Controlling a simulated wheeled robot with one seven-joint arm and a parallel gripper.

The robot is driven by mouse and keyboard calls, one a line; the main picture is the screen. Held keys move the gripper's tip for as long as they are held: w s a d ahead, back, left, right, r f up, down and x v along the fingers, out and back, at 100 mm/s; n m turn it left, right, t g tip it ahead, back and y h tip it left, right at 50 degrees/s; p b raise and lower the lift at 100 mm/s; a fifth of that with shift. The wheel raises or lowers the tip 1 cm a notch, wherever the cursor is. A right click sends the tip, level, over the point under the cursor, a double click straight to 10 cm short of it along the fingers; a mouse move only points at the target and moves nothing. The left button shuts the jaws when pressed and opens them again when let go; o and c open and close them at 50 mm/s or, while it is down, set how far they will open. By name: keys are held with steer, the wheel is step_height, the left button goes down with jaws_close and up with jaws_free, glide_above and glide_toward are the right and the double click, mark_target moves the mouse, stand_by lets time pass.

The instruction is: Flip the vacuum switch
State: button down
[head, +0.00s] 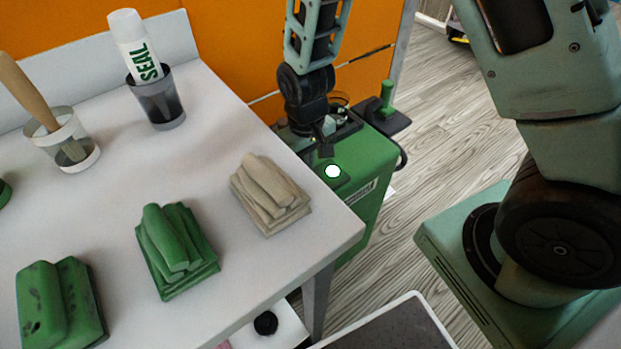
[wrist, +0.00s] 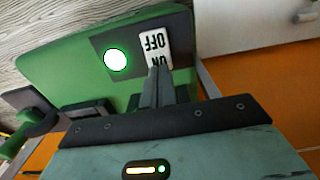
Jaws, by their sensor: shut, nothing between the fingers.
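The vacuum is a green box (head: 358,200) on the floor beyond the right end of the table. Its green body (wrist: 60,58) fills the upper left of the wrist view. On its dark panel is a white switch (wrist: 155,42) marked OFF and ON, upside down in that view. A round white spot (wrist: 115,60) sits beside the switch. My gripper (wrist: 158,72) is shut and empty, its fingertips over the ON end, partly hiding it. I cannot tell whether they touch. In the head view my gripper (head: 325,150) points down at the vacuum's top, and the switch is hidden.
A white table (head: 120,185) on the left holds folded cloths (head: 268,195), a dark cup (head: 160,98) with a white tube, and a clear cup (head: 62,140) with a wooden handle. Orange lockers (head: 235,40) stand behind. Wooden floor (head: 440,130) is open right of the vacuum.

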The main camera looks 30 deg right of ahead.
steer(key=shift+f+b, duration=0.6)
steer(key=shift+f, duration=0.35)
stand_by(0.7)
steer(key=shift+r, duration=0.1)
step_height(320, 180, up, 7)
steer(key=p, duration=0.6)
steer(key=shift+p, duration=0.4)
